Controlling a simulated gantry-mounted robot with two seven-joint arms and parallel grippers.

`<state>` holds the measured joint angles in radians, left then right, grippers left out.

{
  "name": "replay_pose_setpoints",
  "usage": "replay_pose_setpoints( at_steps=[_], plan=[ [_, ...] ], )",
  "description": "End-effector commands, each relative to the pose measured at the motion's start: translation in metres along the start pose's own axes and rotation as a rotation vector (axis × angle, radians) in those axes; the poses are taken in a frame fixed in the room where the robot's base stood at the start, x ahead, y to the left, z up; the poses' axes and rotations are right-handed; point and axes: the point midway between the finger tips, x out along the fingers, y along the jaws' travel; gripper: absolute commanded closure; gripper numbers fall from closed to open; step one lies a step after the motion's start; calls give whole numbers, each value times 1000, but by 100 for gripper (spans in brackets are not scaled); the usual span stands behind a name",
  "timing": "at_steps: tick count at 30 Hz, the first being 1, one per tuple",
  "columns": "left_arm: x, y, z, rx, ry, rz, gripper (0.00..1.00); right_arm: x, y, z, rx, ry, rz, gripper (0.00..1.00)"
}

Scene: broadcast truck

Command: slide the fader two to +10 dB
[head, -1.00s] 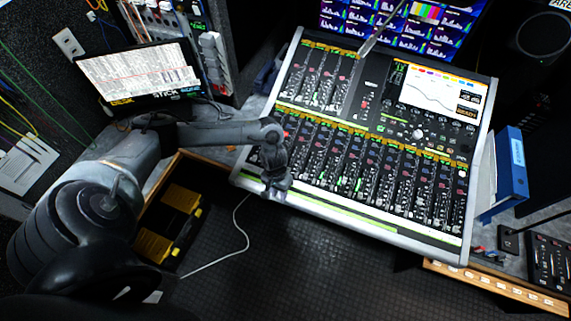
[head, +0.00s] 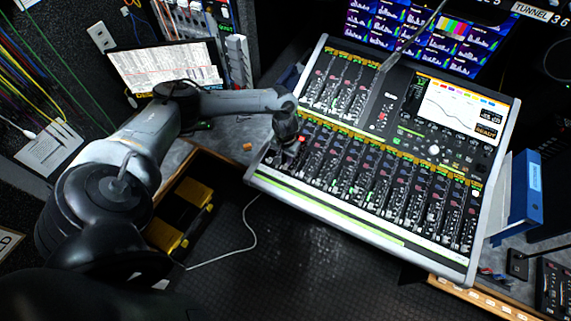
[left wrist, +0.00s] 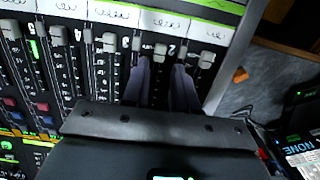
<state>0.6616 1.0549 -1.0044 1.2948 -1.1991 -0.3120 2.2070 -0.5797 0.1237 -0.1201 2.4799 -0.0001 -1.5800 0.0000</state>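The mixing console (head: 330,207) fills the middle of the head view, and my left gripper (head: 287,142) is over its left end. In the left wrist view, my left gripper (left wrist: 161,70) has its two dark fingers apart. The grey cap of fader two (left wrist: 160,51), beside a printed "2", shows between the fingertips, close to the end of its slot by the label strip. I see a gap on each side of the cap. Contact with the panel cannot be told. The lower part of the slot is hidden by the gripper body. My right gripper is not in view.
Neighbouring fader caps (left wrist: 207,60) and (left wrist: 110,42) stand close on both sides of the fingers. A thin gooseneck (head: 412,42) hangs over the console's back. A laptop screen (head: 165,66) stands at left; a blue binder (head: 527,195) is at right.

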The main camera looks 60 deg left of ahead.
Motion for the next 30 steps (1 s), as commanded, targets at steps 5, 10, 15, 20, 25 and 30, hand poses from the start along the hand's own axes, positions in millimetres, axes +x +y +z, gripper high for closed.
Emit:
replay_pose_setpoints(
  at_steps=[5, 10, 15, 20, 25, 30],
  plan=[
    [28, 1, 0, 0, -2, 1, 72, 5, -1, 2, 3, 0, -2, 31],
    [43, 0, 0, 0, 0, 1, 72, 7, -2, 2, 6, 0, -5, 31],
    [49, 0, 0, 1, 0, 0, 72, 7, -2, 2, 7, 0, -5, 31],
    [49, 0, 0, 1, 0, 0, 72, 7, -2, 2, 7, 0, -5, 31],
    [49, 0, 0, 1, 0, 0, 83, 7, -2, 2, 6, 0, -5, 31],
    [49, 0, 0, 1, 0, 0, 100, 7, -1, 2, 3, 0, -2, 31]
  ],
)
